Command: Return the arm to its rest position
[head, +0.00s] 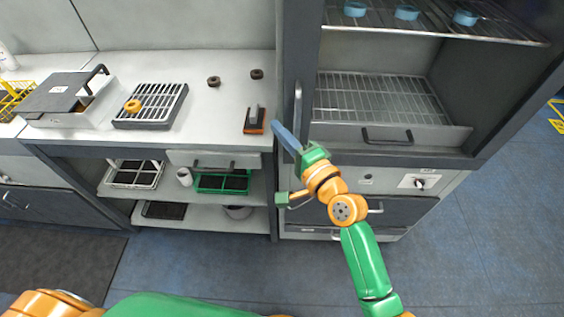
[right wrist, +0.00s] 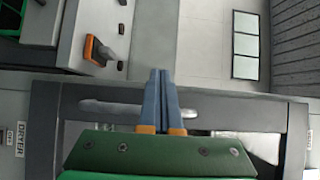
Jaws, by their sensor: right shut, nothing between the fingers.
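My right gripper (head: 288,138) is in front of the cabinet post, near the right end of the counter. Its blue-grey fingers are together with nothing between them, and they also show closed in the right wrist view (right wrist: 161,100). In the head view the green and orange right arm reaches up from the bottom right. An orange and black scanner-like device (head: 254,121) stands on the counter just left of the fingers, apart from them. It also shows at the upper left of the right wrist view (right wrist: 97,50). Green and orange parts of mine lie along the bottom left; no left gripper shows.
An open cabinet has wire racks (head: 378,98), with several blue rings (head: 406,12) on the upper one. A vertical handle (head: 298,102) is close to the right gripper. The counter holds a slatted tray (head: 177,104) with a yellow ring (head: 132,106), and two dark rings (head: 214,81). Floor at right is clear.

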